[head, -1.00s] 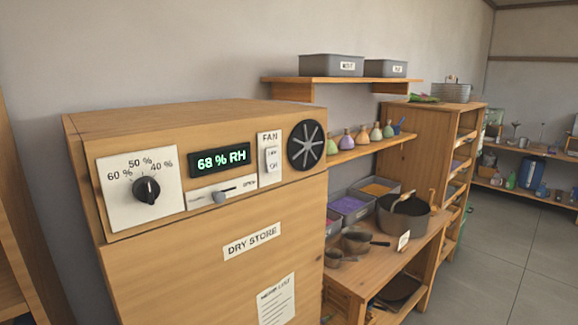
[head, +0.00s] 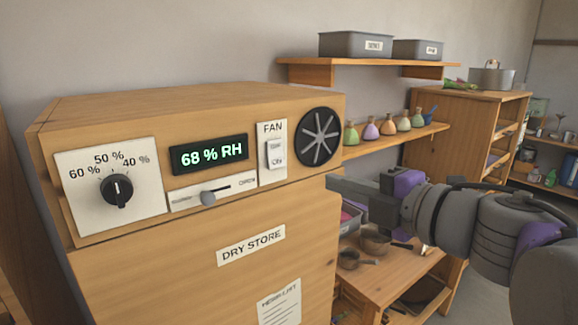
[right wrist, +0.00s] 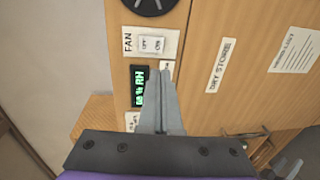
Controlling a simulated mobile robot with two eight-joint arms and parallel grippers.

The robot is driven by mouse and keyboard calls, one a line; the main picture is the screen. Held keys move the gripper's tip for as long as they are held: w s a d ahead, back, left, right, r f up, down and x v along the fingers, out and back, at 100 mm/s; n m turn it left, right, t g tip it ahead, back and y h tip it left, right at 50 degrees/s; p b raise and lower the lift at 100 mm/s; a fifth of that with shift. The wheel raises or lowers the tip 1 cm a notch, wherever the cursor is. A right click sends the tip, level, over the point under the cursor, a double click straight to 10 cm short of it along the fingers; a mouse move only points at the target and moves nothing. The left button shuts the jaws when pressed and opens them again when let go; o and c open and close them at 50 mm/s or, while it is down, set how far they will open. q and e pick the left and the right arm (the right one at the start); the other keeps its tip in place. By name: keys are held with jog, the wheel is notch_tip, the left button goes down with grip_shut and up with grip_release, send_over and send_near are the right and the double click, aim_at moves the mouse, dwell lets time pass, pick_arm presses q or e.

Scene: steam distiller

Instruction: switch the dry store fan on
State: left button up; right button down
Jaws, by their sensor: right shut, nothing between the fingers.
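The dry store (head: 210,270) is a wooden cabinet at the left and middle of the head view. Its white fan switch (head: 276,154) sits on a plate marked FAN, with OFF above and ON below. The switch also shows in the right wrist view (right wrist: 152,44), beyond my fingertips. The round black fan (head: 319,137) is right of the switch. The display (head: 209,156) reads 68 % RH. My right gripper (head: 332,183) is shut and empty, at the cabinet's right front, apart from the switch; in the right wrist view its fingers (right wrist: 158,85) point towards the panel. My left gripper is not in view.
A dial (head: 116,190) and a slider (head: 209,197) share the panel. Right of the cabinet, a low table (head: 385,277) holds pans behind my right arm. Shelves with several flasks (head: 388,127) and grey bins (head: 355,44) hang on the wall.

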aim_at(277, 165)
jog(key=p+x, duration=0.1)
jog(key=x, duration=1.2)
jog(key=shift+w+a, duration=0.1)
jog(key=shift+w, duration=0.1)
jog(key=shift+w+a+f+p, duration=0.1)
jog(key=shift+w+a+p, duration=0.1)
jog(key=shift+w+p, duration=0.1)
jog(key=shift+w+a+f, duration=0.1)
jog(key=shift+w+a, duration=0.05)
